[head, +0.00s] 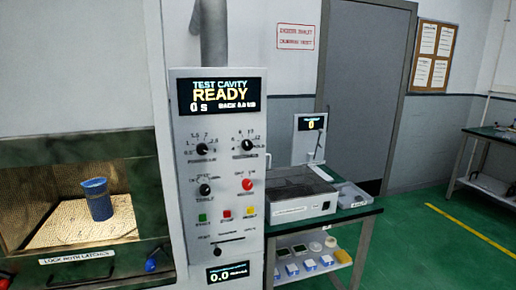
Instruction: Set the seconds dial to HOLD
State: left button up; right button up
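The control panel (217,222) stands upright in the middle of the head view. Its display (220,97) reads "TEST CAVITY", "READY" and "0 s". A black dial (247,145) sits at upper right, with a ring of marks around it. Another black dial (202,149) is at upper left, and a third black dial (204,190) is below it. The small labels are too blurred to tell surely which dial is for seconds, where HOLD is or where the pointers stand. Neither of my grippers is in view.
A red knob (247,184), coloured buttons (227,213) and a slider (217,252) share the panel. Left is an open-looking cavity with a blue cup (97,199) and a blue-handled latch (152,263). Right is a bench (350,216) with a metal box (300,195). Green floor lies clear beyond.

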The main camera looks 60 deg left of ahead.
aim_at(247, 144)
jog(key=u, duration=0.05)
jog(key=i, duration=1.25)
jog(key=u, duration=0.9)
jog(key=i, duration=0.75)
jog(key=u, duration=0.8)
